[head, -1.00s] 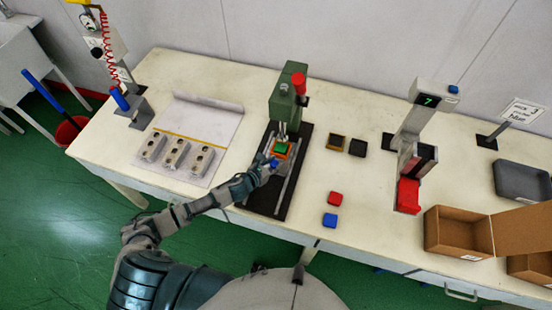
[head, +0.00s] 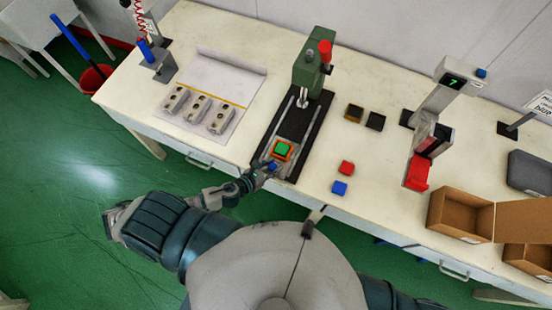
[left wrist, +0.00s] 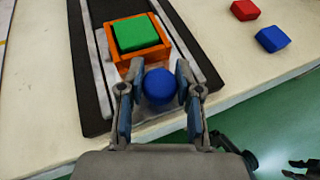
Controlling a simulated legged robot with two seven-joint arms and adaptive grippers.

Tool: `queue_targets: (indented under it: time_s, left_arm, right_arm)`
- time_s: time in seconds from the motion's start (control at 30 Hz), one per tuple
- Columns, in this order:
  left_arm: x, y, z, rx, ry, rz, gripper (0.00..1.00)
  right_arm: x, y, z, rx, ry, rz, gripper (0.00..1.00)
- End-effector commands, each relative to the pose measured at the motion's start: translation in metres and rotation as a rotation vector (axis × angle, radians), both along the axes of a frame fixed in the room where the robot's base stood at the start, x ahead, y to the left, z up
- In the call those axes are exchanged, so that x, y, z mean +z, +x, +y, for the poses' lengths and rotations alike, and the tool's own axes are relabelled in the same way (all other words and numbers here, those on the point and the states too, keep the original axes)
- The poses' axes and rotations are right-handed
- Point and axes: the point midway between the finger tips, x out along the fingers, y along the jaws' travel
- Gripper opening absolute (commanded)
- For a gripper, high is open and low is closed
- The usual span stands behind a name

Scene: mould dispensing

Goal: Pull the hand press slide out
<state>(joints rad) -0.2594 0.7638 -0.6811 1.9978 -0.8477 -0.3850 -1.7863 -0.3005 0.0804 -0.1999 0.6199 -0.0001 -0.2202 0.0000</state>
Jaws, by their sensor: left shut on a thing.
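The green hand press (head: 308,72) stands at the back of its black base (head: 297,122). Its grey slide (head: 288,164) is at the front end of the base, clear of the press head. The slide bears an orange mould (left wrist: 122,60) with a green block (left wrist: 135,33) in it. My left gripper (head: 264,167) is at the slide's front; in the left wrist view its fingers (left wrist: 159,72) are on both sides of the blue knob (left wrist: 159,87), shut on it. A dark part at the lower right of the left wrist view may be my right gripper (left wrist: 299,168); its state is unclear.
A red block (head: 346,168) and a blue block (head: 340,188) lie right of the base. Two small dark moulds (head: 364,116) lie behind them. Several grey moulds (head: 198,111) lie on a sheet at left. A dispenser (head: 430,125) and open cardboard box (head: 460,213) are at right.

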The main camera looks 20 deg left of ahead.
Motion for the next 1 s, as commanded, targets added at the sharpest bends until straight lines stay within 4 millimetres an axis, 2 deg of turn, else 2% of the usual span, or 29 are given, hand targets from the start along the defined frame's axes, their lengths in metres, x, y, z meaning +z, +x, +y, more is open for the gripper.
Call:
queue_targets:
  time_s: [0.4, 0.43, 0.5, 0.53, 0.83, 1.0]
  left_arm:
    - [-0.001, -0.006, 0.000, -0.002, 0.000, 0.005, 0.00]
    - [-0.001, -0.007, 0.000, -0.002, 0.000, 0.005, 0.38]
    - [-0.001, -0.007, -0.001, -0.002, 0.000, 0.005, 0.56]
    - [-0.001, -0.006, -0.001, -0.002, 0.000, 0.004, 0.59]
    - [0.000, -0.005, 0.000, -0.001, 0.000, 0.003, 0.59]
    - [0.005, -0.021, 0.007, -0.003, 0.001, 0.006, 0.59]
  right_arm:
    - [0.000, 0.001, 0.000, 0.000, 0.000, -0.001, 0.40]
    - [0.000, 0.001, 0.000, -0.001, 0.000, -0.001, 0.40]
    - [0.000, 0.001, 0.000, -0.001, 0.000, -0.001, 0.40]
    - [0.000, 0.001, 0.000, -0.001, 0.000, -0.001, 0.40]
    - [0.000, 0.001, 0.000, 0.001, -0.001, -0.001, 0.40]
    - [0.000, 0.001, 0.000, 0.001, 0.000, -0.001, 0.40]
